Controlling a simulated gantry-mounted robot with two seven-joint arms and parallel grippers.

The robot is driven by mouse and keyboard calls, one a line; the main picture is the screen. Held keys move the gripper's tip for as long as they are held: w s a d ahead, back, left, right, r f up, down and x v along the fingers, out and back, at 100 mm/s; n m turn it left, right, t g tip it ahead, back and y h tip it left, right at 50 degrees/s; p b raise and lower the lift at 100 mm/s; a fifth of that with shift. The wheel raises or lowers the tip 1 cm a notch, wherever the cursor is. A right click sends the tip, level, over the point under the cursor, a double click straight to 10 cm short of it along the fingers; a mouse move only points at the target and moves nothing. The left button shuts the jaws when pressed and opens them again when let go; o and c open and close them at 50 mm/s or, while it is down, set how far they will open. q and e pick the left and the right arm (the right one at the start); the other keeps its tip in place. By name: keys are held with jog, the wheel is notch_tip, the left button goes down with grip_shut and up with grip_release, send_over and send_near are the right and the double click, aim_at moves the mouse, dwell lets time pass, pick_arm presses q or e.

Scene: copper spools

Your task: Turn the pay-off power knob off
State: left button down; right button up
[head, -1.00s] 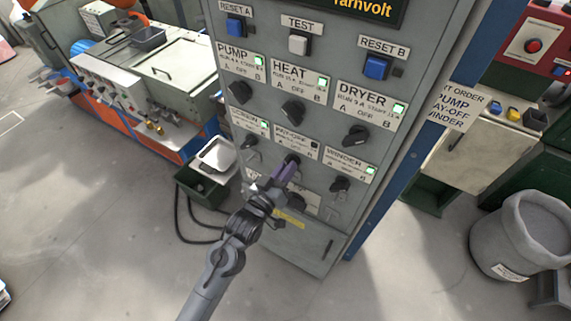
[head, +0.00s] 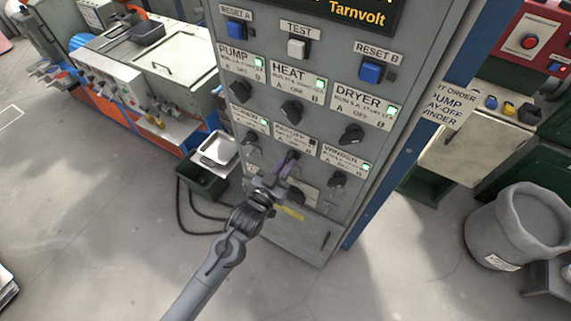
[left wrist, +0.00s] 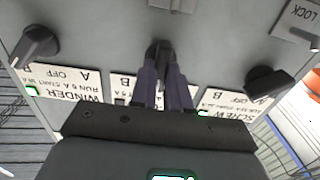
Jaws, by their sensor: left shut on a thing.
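The grey control cabinet has a row of black knobs under white labels. The pay-off knob (head: 292,156) is in the middle of the lower labelled row, below its pay-off label (head: 291,139), whose small lamp looks dark. My left gripper (head: 286,166) reaches it from below, with its purple fingers shut on the knob. In the left wrist view, the fingers (left wrist: 161,75) close around the dark knob (left wrist: 157,49), which is partly hidden between them. The panel appears upside down there, and the fingers cover much of the pay-off label. My right gripper is not in view.
The winder knob (head: 338,179) stands right of the gripper and another knob (head: 251,137) left, both close by. The dryer knob (head: 351,135) and heat knob (head: 291,111) are above. A green bin (head: 203,182) and cables lie left of the cabinet.

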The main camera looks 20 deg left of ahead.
pick_arm(q)
jog(key=c, duration=1.1)
grip_release()
jog(key=s+a+b, duration=0.1)
jog(key=s, duration=0.9)
jog(key=shift+s+a, duration=0.25)
jog(key=shift+s, duration=0.1)
